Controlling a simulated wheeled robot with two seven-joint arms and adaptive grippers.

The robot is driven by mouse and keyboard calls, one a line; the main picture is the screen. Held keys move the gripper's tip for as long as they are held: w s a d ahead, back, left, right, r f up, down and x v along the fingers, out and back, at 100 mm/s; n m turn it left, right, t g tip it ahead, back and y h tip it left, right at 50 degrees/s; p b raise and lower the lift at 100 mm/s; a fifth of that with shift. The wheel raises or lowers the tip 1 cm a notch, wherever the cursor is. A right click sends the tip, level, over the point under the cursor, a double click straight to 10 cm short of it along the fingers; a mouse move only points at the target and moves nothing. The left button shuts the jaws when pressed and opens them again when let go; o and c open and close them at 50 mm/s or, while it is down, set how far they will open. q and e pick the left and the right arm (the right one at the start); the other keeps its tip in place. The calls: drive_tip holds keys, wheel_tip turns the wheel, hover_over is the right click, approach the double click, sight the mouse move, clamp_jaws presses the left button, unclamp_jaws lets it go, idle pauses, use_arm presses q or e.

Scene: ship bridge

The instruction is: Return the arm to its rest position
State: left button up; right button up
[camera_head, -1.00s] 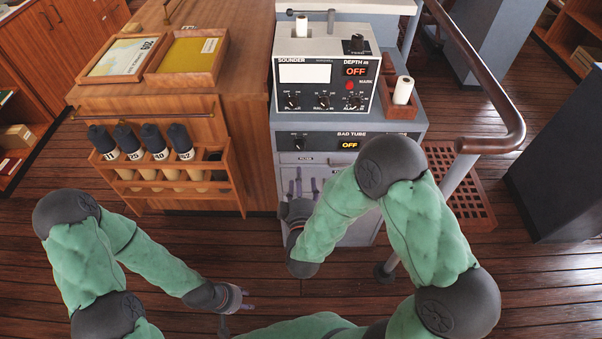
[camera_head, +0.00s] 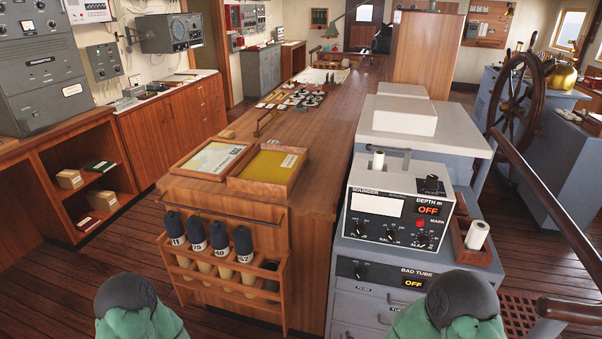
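Neither of my grippers shows in the head view now; both are below the lower edge of the picture. Only the dark joints and green sleeves of my two arms show at the bottom, one left of centre and one right of centre. The right one is in front of the grey cabinet (camera_head: 365,308). What the grippers hold, if anything, is hidden.
The grey cabinet carries the sounder (camera_head: 394,220) and a wooden holder (camera_head: 470,253) with a white roll. A wooden chart table (camera_head: 325,140) stands beside it, with a rack (camera_head: 235,290) of dark-capped tubes on its front. A handrail (camera_head: 555,205) runs at right. Floor is open at left.

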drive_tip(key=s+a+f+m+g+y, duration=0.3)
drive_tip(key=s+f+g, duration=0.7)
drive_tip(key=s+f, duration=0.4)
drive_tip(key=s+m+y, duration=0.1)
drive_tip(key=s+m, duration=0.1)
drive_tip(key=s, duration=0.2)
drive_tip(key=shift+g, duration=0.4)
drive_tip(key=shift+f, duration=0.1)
